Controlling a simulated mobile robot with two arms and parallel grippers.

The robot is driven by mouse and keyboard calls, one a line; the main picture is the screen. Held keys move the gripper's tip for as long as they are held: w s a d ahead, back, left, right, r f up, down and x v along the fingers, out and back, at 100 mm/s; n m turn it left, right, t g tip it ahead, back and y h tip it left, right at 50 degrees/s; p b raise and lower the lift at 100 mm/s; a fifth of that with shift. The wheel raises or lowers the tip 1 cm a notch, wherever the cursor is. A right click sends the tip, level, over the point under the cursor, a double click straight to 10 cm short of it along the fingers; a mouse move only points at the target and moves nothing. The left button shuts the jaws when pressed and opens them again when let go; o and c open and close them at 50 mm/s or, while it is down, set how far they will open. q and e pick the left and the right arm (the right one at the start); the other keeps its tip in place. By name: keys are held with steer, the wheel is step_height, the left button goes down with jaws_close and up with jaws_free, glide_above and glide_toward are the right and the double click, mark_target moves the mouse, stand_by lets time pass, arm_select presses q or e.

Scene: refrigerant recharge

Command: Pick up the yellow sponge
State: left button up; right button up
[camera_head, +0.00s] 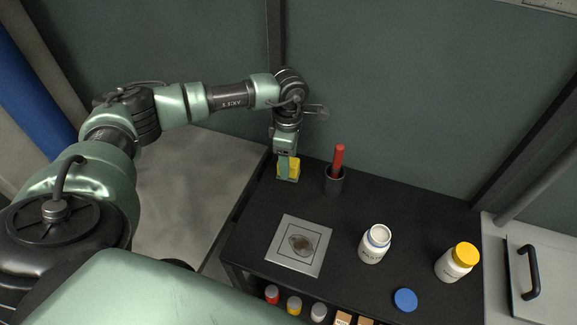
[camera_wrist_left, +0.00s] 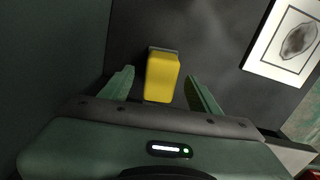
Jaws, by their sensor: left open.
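The yellow sponge (camera_head: 294,167) stands at the back left of the black table, partly hidden behind my left gripper in the head view. In the left wrist view the sponge (camera_wrist_left: 162,76) is a yellow block with a grey edge at its far end. My left gripper (camera_head: 288,176) points down at it. In the wrist view its fingers (camera_wrist_left: 160,82) are open, one on each side of the sponge, with a gap on both sides. My right gripper is in neither view.
A dark cup (camera_head: 334,182) with a red-handled item stands just right of the sponge. A square plate (camera_head: 299,246) with a stain lies in front. An open white jar (camera_head: 374,244), a blue lid (camera_head: 405,299) and a yellow-capped bottle (camera_head: 457,262) are farther right. A wall stands behind.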

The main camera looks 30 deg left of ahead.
arm_select(q)
steer(key=shift+c, duration=1.2)
jaws_close()
steer(key=shift+s+d+r+b, duration=0.1)
steer(key=shift+s+r+b, duration=0.05)
steer(key=shift+r+b, duration=0.35)
step_height(320, 180, up, 6)
steer(key=shift+f+b, duration=0.1)
steer(key=shift+b, duration=0.7)
steer(key=s+d+b, duration=0.2)
steer(key=s, duration=0.7)
steer(key=s+d+b, duration=0.2)
steer(key=s, duration=0.8)
steer(key=shift+d+b, duration=0.3)
steer(key=shift+s, duration=0.1)
